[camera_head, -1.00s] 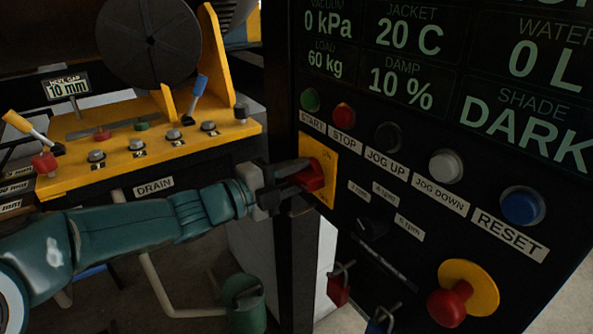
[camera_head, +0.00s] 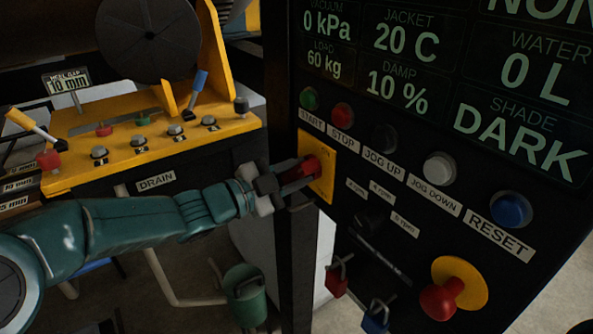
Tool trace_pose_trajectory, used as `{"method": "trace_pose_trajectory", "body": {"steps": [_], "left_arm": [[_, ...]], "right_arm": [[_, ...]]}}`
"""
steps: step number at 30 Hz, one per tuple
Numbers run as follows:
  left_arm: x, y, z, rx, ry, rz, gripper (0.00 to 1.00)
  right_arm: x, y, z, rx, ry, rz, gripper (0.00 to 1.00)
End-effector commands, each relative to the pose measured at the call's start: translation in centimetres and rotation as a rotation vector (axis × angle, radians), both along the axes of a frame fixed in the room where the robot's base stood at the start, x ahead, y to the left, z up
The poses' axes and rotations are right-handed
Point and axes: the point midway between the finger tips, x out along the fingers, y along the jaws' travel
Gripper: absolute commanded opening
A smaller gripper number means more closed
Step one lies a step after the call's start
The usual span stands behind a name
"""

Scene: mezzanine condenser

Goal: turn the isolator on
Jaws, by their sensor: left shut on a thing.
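The isolator is a red rotary handle (camera_head: 312,167) on a yellow plate (camera_head: 327,184), mounted at the left edge of the dark control panel. My left gripper (camera_head: 301,176) reaches in from the left and is shut on the red handle. Its fingers cover part of the handle, so the handle's exact angle is hard to read. Markings on the yellow plate are too small to read. My right gripper is not in view.
The panel has START (camera_head: 309,98), STOP (camera_head: 343,116) and RESET (camera_head: 511,209) buttons, plus a red emergency knob (camera_head: 440,301) on a yellow disc. Padlocks (camera_head: 338,276) hang below. A yellow console (camera_head: 150,145) with levers stands left, above my forearm. A green bucket (camera_head: 246,296) is below.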

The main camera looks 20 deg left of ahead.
Motion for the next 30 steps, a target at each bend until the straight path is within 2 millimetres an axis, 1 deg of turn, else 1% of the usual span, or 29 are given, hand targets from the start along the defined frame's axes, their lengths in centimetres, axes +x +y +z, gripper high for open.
{"method": "trace_pose_trajectory", "body": {"steps": [14, 15, 16, 26, 29, 30], "left_arm": [[0.0, 0.1, -0.2, -0.011, 0.012, 0.001, 0.00], [0.0, 0.1, -0.2, -0.011, 0.012, 0.001, 0.40], [0.0, 0.1, -0.2, -0.011, 0.012, 0.001, 0.50], [-0.2, 0.2, -0.1, -0.009, 0.008, 0.001, 0.51], [-0.9, 0.9, -0.2, -0.009, 0.009, 0.003, 0.51], [-1.5, 1.3, -0.2, -0.008, 0.007, 0.005, 0.51]], "right_arm": [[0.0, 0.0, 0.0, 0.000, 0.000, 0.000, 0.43], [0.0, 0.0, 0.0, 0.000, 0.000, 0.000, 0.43], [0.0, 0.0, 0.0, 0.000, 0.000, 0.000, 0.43], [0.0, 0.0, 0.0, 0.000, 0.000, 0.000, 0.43], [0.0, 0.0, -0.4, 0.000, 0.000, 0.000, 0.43], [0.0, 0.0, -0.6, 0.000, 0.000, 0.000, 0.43]]}}
